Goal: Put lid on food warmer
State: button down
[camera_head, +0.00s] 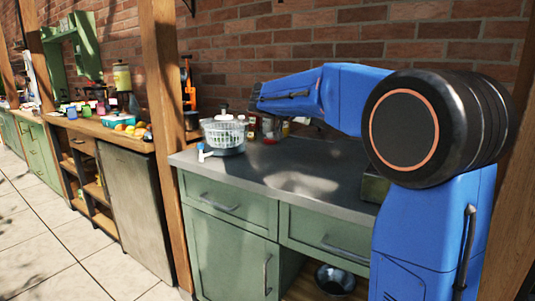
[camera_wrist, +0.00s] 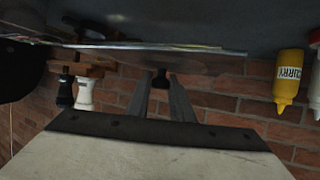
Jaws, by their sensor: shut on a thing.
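My gripper (camera_wrist: 163,95) is seen in the wrist view, where the picture is upside down. Its two dark fingers are shut on a small dark knob, which seems to belong to the lid (camera_wrist: 170,48). The lid shows nearly edge-on as a thin, shiny, see-through strip across the upper part of the view. In the head view my arm reaches left over the counter, and the gripper and lid cannot be made out there. I cannot identify the food warmer for sure; a dark grey box (camera_head: 374,186) is partly hidden behind my arm.
A white basket-like bowl (camera_head: 223,133) stands at the left of the grey counter (camera_head: 290,178). Small jars (camera_head: 270,127) stand near the brick wall. A yellow curry bottle (camera_wrist: 289,78) and black and white shakers (camera_wrist: 84,93) flank the gripper. The counter's front middle is clear.

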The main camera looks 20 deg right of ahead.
aim_at(317, 162)
jog(key=shift+f, duration=5)
jog(key=shift+f, duration=0.1)
jog(key=c, duration=1.6)
grip_release()
jog(key=shift+o, duration=0.2)
